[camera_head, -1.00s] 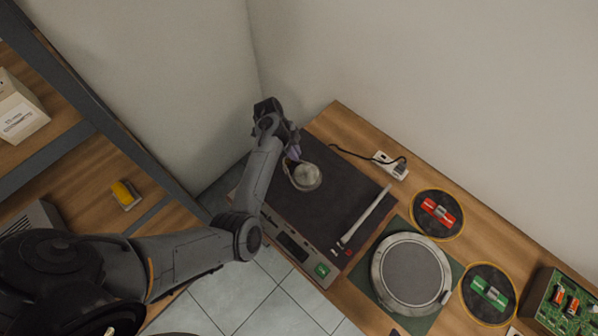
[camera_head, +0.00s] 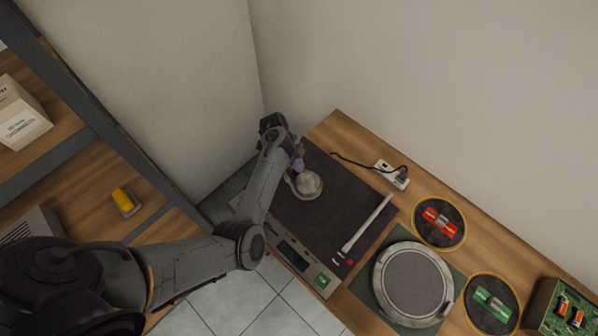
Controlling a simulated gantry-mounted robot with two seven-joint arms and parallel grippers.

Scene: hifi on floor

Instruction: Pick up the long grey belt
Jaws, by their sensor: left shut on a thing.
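The record player's dark deck (camera_head: 330,205) lies on the wooden worktop, with its platter off. A round silver hub (camera_head: 308,185) stands on the deck's far left part. A thin grey band, which looks like the long grey belt (camera_head: 289,184), curves beside the hub's left side; much of it is too small to make out. My left gripper (camera_head: 298,164) reaches down at the hub's far edge, its purple fingertips shut on the belt. The arm and gripper body hide the deck's left edge. My right gripper is not in view.
The silver platter (camera_head: 413,284) rests on a green mat at the right. A white tonearm (camera_head: 367,222) crosses the deck. A power strip (camera_head: 392,174) stands behind; a shelf (camera_head: 85,175) is left.

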